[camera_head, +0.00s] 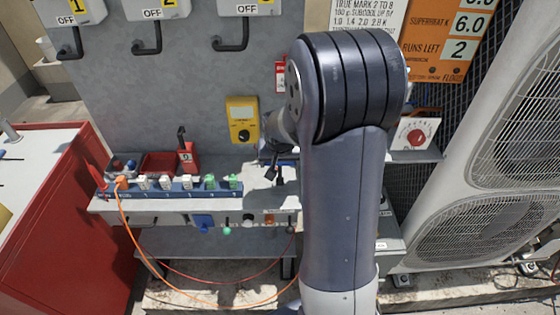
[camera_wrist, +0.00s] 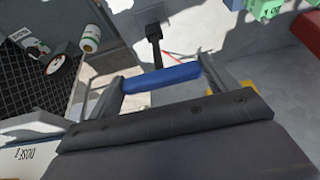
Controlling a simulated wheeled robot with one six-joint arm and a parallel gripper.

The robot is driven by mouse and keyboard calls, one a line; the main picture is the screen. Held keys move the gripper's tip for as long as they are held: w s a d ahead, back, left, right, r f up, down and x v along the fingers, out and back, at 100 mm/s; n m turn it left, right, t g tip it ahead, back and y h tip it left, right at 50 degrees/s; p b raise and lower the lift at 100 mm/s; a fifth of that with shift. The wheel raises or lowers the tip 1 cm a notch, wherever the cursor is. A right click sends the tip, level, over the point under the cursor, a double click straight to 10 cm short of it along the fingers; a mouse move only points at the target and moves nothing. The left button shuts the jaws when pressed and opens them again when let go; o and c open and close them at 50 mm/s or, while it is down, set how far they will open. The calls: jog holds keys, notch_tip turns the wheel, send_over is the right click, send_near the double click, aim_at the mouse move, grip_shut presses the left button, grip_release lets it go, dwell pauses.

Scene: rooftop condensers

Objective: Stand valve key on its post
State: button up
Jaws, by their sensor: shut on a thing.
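The valve key, with a blue bar handle (camera_wrist: 162,77) and a black shaft (camera_wrist: 156,50), shows in the wrist view. My gripper (camera_wrist: 160,78) is shut on the blue handle, with one finger at each end of it. The shaft points away from the gripper, and its dark square end stands out against pale surfaces. In the head view a bit of the blue handle (camera_head: 287,164) shows beside my arm, over the grey shelf (camera_head: 106,203). My arm hides most of the gripper there. I cannot make out the post for certain in either view.
A blue strip (camera_head: 160,188) with several plugs and an orange cable (camera_head: 127,220) lies along the shelf's front left. A large condenser (camera_head: 470,170) stands right; a red cabinet (camera_head: 62,200) stands left.

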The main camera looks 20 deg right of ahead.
jog(key=shift+f+b, duration=0.95)
jog(key=shift+b, duration=0.05)
dwell(0.7)
jog(key=o, duration=1.1)
jog(key=shift+c, duration=0.2)
jog(key=shift+r, duration=0.1)
jog(key=v, duration=1)
jog(key=shift+r, duration=0.3)
jog(key=shift+s, duration=0.15)
